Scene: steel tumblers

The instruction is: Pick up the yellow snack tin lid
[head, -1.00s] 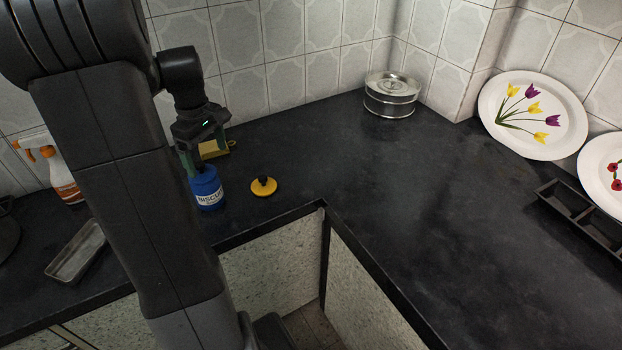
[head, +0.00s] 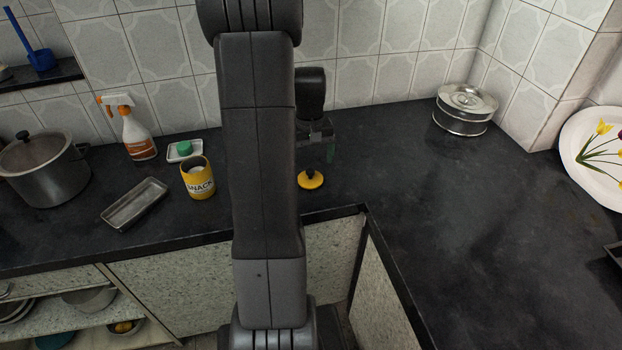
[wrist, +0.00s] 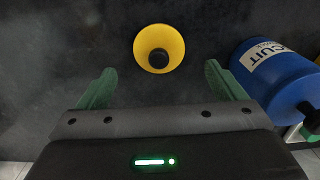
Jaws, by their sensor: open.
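The yellow snack tin lid (head: 311,180) is a round yellow disc with a black knob, lying on the dark counter just right of my arm in the head view. It also shows in the wrist view (wrist: 172,38), knob facing the camera, ahead of the gap between the fingers. My gripper (head: 318,153) is open and empty, near the lid and apart from it; its green fingers (wrist: 159,78) are spread wide in the wrist view. The yellow snack tin (head: 201,185) stands uncovered on the counter left of my arm.
A blue biscuit tin (wrist: 278,75) is close beside the right finger in the wrist view; my arm hides it in the head view. A metal tray (head: 134,203), spray bottle (head: 139,138) and pot (head: 45,172) are left. The counter right of the lid is clear.

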